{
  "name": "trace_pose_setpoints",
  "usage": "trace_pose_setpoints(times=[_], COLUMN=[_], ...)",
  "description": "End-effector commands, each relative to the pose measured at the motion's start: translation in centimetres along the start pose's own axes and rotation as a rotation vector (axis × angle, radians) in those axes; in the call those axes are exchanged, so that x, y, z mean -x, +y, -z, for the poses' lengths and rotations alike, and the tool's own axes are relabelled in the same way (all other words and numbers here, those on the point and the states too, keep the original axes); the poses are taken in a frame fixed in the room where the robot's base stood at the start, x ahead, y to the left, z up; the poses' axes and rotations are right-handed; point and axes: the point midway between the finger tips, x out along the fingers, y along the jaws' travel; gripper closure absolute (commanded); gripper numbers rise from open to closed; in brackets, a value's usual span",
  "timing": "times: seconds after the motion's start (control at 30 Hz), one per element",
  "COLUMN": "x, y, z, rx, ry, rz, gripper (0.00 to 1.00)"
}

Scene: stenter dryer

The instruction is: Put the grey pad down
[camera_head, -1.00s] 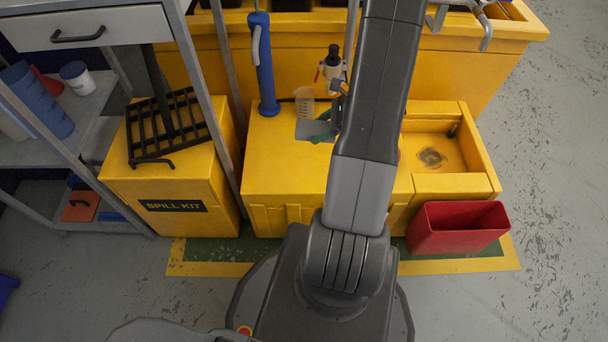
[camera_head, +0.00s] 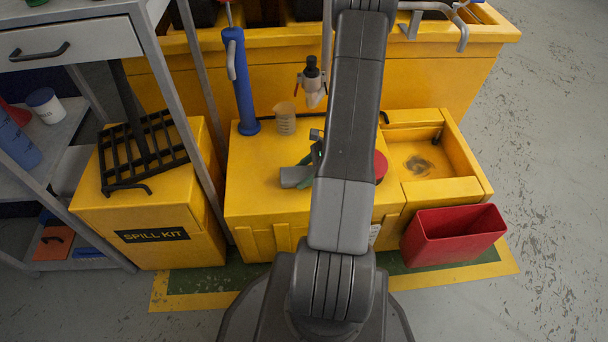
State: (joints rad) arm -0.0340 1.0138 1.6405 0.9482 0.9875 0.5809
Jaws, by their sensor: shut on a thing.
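The grey pad (camera_head: 296,177) shows just left of my arm in the head view, above the yellow cabinet top. Its right end is hidden by the arm. My gripper (camera_head: 314,157) is mostly hidden behind my arm, with only small grey and green parts showing beside the pad. It is shut on the pad. I cannot tell whether the pad touches the cabinet top (camera_head: 260,190).
A clear beaker (camera_head: 285,118) and a blue cylinder (camera_head: 241,85) stand behind the pad. A red round thing (camera_head: 380,166) is partly hidden right of my arm. A red bin (camera_head: 453,235) is at the front right. The left front of the cabinet top is clear.

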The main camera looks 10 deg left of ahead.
Motion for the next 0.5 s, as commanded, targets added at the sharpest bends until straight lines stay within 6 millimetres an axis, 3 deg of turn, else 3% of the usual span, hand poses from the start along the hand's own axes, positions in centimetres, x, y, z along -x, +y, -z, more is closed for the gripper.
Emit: trace_pose_setpoints(times=[0.5], x=[-0.67], y=[-0.03], z=[0.65], rx=[0.0], ry=[0.0], rz=[0.001], gripper=[0.81])
